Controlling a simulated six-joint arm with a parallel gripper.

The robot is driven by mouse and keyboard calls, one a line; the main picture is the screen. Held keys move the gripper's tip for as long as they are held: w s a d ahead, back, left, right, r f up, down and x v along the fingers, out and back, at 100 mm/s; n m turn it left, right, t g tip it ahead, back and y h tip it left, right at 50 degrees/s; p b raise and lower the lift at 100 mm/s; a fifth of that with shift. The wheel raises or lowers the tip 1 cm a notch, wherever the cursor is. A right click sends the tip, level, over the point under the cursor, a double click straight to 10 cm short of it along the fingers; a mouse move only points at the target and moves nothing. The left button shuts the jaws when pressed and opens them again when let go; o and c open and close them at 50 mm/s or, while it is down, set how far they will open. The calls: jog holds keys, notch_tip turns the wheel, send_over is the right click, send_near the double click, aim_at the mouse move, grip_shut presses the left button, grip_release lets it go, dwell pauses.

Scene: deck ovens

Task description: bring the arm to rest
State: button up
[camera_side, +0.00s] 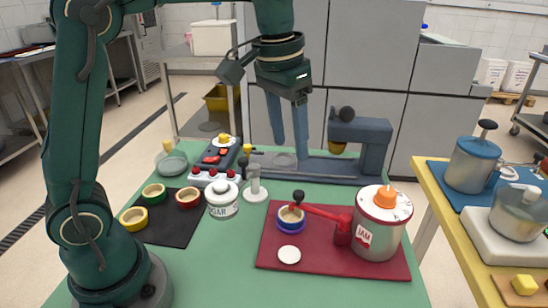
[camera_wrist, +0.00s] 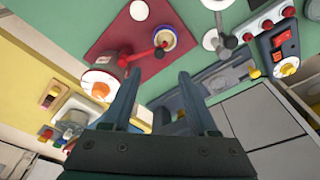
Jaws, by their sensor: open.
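My gripper (camera_side: 288,120) hangs above the back part of the green table (camera_side: 235,278), fingers pointing down. Its two blue-grey fingers are apart with nothing between them. In the wrist view my gripper (camera_wrist: 160,90) also shows its fingers spread and empty. The fingers are in front of the blue-grey machine (camera_side: 375,145) at the table's back in the side view. I cannot tell the exact gap between fingertips and machine.
A sugar pot (camera_side: 222,200) and a black mat (camera_side: 165,232) with coloured rings are left. A yellow table (camera_side: 455,230) stands right.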

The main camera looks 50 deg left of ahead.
jog(key=s+r+t, duration=0.2)
jog(key=s+t, duration=0.1)
jog(key=s, duration=0.7)
jog(key=s+f, duration=0.4)
jog(key=f, duration=0.2)
jog(key=shift+s+t, duration=0.3)
jog(key=shift+t, duration=0.1)
